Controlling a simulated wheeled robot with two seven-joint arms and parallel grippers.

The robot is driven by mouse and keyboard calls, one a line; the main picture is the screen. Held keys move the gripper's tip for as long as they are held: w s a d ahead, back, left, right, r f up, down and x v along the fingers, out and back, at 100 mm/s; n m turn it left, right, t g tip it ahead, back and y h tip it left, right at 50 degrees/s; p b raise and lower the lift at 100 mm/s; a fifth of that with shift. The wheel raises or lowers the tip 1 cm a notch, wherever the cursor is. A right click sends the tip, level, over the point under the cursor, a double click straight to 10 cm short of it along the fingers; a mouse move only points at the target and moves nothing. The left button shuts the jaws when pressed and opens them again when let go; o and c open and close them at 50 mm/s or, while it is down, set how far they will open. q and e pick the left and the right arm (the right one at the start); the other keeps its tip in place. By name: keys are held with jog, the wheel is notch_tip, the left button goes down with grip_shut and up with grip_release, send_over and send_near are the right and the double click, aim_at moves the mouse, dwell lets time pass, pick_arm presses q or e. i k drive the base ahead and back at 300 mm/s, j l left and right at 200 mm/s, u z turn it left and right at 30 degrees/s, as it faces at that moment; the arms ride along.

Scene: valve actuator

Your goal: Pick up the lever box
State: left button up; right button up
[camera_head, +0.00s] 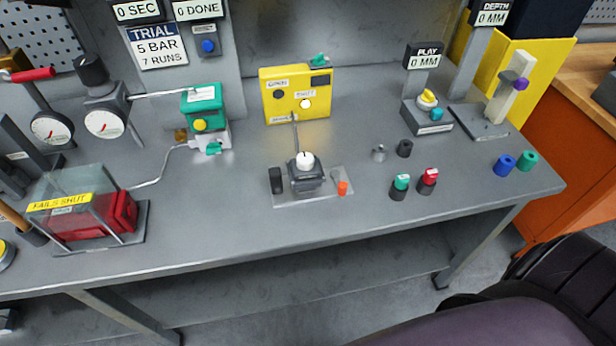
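No label in view reads "lever box", so I cannot tell for certain which thing it is. A green box (205,104) with a yellow knob stands at the back left of the bench, above a white valve body with a teal handle (214,148). A yellow box (295,95), with small labels on its front and a green piece on top, stands upright at the back middle. A red box (112,214) sits under a clear cover labelled "FAILS SHUT" at the front left. Neither gripper is in view.
A dark block with a white top (305,172) stands on a plate at mid-bench. Two pressure gauges (104,124) stand left. Small green- and red-topped pieces (401,184) and blue and green rings (505,166) lie right. The bench's front middle (225,235) is clear.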

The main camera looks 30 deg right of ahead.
aim_at(310, 176)
jog(key=k+z, duration=0.1)
jog(key=z, duration=0.4)
jog(key=k+z, duration=0.1)
jog(key=z, duration=0.35)
